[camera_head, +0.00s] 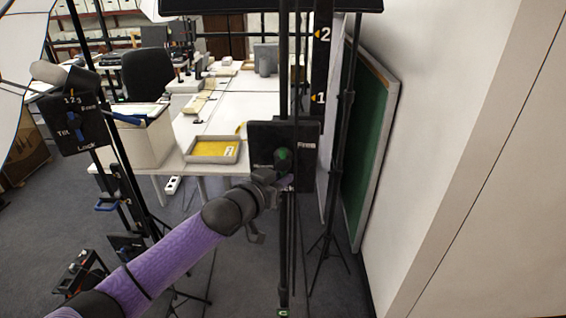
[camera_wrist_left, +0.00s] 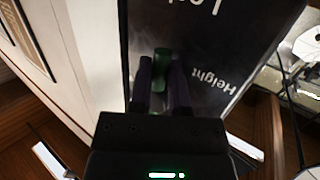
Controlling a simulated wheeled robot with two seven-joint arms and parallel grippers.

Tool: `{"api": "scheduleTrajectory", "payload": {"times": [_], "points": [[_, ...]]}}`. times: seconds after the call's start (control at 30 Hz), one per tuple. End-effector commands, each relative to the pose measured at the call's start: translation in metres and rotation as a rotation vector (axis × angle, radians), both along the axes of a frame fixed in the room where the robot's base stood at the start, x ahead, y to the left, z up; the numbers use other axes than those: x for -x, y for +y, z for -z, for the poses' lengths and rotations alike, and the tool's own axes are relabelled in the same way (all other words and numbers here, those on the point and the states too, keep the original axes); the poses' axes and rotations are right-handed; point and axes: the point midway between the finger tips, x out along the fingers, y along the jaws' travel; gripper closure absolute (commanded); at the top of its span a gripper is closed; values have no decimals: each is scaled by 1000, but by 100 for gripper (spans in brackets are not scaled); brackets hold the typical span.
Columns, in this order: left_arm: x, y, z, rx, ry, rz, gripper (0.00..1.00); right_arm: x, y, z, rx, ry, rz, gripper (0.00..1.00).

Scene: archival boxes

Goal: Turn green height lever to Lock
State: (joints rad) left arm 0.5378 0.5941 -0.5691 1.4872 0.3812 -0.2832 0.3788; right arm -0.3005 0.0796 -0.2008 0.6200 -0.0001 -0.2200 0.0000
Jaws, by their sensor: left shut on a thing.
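The green height lever (camera_head: 283,154) sits on a black panel (camera_head: 304,133) fixed to an upright stand. The panel shows "Free" at its right; the rest of its lettering is partly covered by my gripper. In the left wrist view the green lever (camera_wrist_left: 161,56) shows between the two dark fingers, with "Height" and part of "Lock" on the panel (camera_wrist_left: 220,45). My left gripper (camera_head: 281,172) reaches up from the lower left and is shut on the lever; it also shows in the wrist view (camera_wrist_left: 161,80). The lever's exact angle is hard to tell. My right gripper is not in view.
Another black panel (camera_head: 80,121) with a blue lever and "Tilt", "Free", "Lock" stands at the left. A grey tray with a yellow inside (camera_head: 238,160) lies on the white table behind. A green board (camera_head: 365,140) leans by the right wall. Thin stand legs cross the floor.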

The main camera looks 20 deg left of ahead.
Motion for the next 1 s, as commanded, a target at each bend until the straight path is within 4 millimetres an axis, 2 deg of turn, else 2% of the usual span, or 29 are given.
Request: {"api": "scheduleTrajectory", "payload": {"times": [0.03, 0.3, 0.33, 0.4, 0.67, 0.77, 0.87, 1.0], "points": [[0, 1, -3, -12, 2, 0, 100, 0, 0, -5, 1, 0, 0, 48], [0, 1, 0, -21, 3, 0, 100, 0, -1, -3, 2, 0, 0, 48], [0, 1, 0, -21, 2, 0, 76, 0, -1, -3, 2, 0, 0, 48], [0, 1, 0, -21, 2, 0, 64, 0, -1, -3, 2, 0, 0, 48], [0, 1, 0, -19, 2, 1, 64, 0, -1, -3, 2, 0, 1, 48], [7, 3, 0, -18, 3, 1, 64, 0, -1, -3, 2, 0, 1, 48], [22, 7, -2, -18, 5, 2, 64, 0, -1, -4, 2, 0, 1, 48], [53, 17, -7, -21, 5, 2, 64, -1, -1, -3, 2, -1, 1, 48]]}}
